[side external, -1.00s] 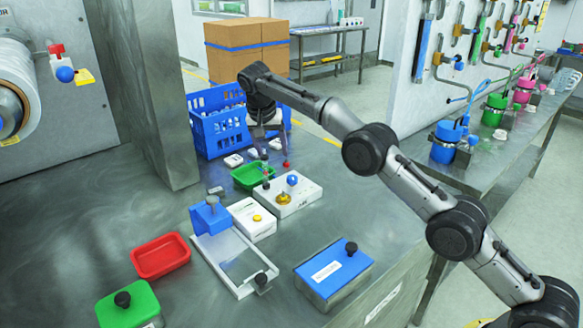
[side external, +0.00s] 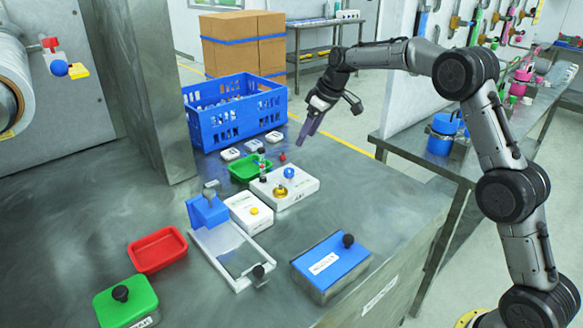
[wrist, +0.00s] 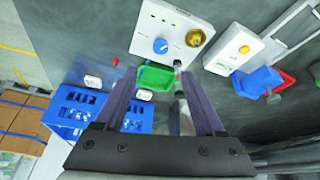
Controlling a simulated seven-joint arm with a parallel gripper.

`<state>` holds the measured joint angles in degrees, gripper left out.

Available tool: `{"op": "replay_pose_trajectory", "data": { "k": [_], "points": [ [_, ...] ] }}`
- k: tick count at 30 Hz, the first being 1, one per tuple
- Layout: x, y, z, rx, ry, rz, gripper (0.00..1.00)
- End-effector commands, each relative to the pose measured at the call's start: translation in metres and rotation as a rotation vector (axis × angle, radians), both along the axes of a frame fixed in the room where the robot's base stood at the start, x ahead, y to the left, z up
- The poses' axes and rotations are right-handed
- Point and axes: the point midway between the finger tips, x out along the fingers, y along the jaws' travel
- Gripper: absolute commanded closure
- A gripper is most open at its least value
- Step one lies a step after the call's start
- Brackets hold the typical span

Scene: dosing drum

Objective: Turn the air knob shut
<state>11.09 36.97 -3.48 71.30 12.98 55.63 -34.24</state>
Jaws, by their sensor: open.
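A white box (side external: 300,196) on the steel bench carries a blue knob (side external: 289,173) and a brass-coloured knob (side external: 279,191). I cannot read which one is labelled air. In the wrist view the blue knob (wrist: 160,46) and the brass knob (wrist: 195,37) both show beyond my fingertips, with a light mark on the blue one. My gripper (side external: 304,138) is open, raised above the bench behind the white box and apart from both knobs. In the wrist view its two dark fingers (wrist: 158,73) are spread, one on each side of the green tray.
A green tray (side external: 243,174) and a small upright vial-like piece (side external: 262,162) stand beside the white box. A blue crate (side external: 228,125) stands behind. A white box with a yellow button (side external: 238,207), a blue-lidded box (side external: 320,278) and a red tray (side external: 160,262) are nearer. The bench right of the knobs is clear.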

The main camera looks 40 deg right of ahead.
Motion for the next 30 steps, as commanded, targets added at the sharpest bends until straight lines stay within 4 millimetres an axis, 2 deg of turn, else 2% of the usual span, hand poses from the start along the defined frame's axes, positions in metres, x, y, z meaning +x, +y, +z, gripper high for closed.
{"op": "replay_pose_trajectory", "data": {
  "k": [5, 18, 24, 30],
  "points": [
    [0.008, 0.003, -0.023, 0.001, 0.008, 0.001, 0.29],
    [0.038, 0.013, -0.100, 0.000, 0.007, 0.002, 0.29],
    [0.047, 0.016, -0.120, -0.001, 0.006, 0.003, 0.29],
    [0.049, 0.017, -0.127, -0.001, 0.005, 0.001, 0.29]
  ]
}}
